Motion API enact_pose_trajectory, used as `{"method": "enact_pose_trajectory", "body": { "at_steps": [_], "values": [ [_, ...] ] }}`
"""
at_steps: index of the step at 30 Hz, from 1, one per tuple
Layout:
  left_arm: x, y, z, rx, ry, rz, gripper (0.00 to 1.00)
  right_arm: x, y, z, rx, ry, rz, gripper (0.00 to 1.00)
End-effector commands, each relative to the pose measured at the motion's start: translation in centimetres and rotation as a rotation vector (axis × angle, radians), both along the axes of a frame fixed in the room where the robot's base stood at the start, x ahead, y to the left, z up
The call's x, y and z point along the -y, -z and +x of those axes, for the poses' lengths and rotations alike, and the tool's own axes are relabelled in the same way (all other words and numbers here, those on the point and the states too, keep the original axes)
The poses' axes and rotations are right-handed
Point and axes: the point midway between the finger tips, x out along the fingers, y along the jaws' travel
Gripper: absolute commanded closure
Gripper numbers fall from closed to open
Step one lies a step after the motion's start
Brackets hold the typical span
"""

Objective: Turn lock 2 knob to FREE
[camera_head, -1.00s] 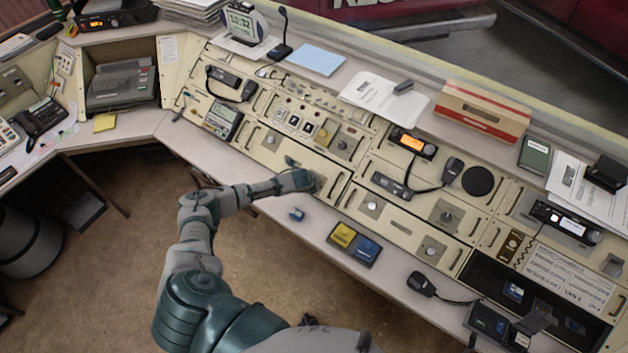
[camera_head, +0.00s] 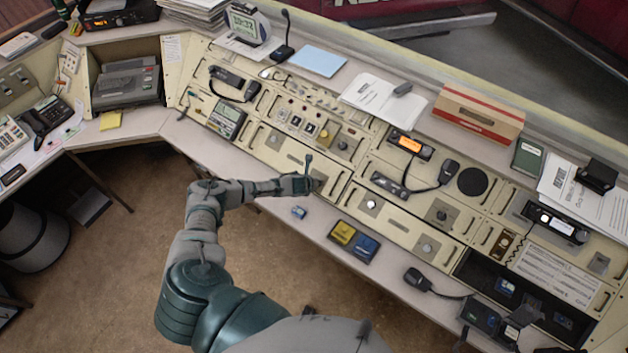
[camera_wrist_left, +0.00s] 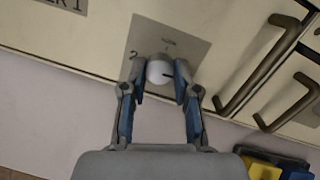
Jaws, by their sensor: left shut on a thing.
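The lock 2 knob (camera_wrist_left: 160,72) is a round pale knob with a dark pointer line, on a grey square plate (camera_wrist_left: 180,43) in the left wrist view. A "2" is marked left of it and small text above it, too blurred to read. My left gripper (camera_wrist_left: 160,80) has one finger on each side of the knob and is shut on it. In the head view my left gripper (camera_head: 318,185) is at the console front, and the knob is hidden behind it. My right gripper is not in view.
Two dark bar handles (camera_wrist_left: 263,65) stand just right of the knob. Similar knobs (camera_head: 371,204) sit on panels to the right. A yellow box (camera_head: 342,233) and a blue box (camera_head: 365,248) lie on the ledge, with a small blue object (camera_head: 299,212) nearer the gripper.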

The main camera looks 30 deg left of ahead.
Motion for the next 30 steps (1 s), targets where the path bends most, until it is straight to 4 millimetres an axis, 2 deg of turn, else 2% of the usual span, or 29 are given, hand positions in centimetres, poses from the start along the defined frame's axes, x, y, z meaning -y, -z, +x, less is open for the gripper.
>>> {"method": "enact_pose_trajectory", "body": {
  "at_steps": [9,25,26,28,30],
  "values": [
    [0.17,-0.07,0.06,0.006,0.094,0.057,1.0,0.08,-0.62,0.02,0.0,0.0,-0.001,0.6],
    [0.4,0.07,0.0,0.006,0.113,0.067,1.0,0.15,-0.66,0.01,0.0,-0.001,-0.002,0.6],
    [0.4,0.08,-0.01,0.006,0.114,0.067,0.63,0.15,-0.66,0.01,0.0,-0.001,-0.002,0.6],
    [0.38,0.07,-0.01,0.006,0.112,0.067,0.45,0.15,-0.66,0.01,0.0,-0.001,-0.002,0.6],
    [0.33,0.05,-0.03,0.005,0.112,0.067,0.45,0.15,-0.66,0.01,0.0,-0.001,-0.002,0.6]
  ]
}}
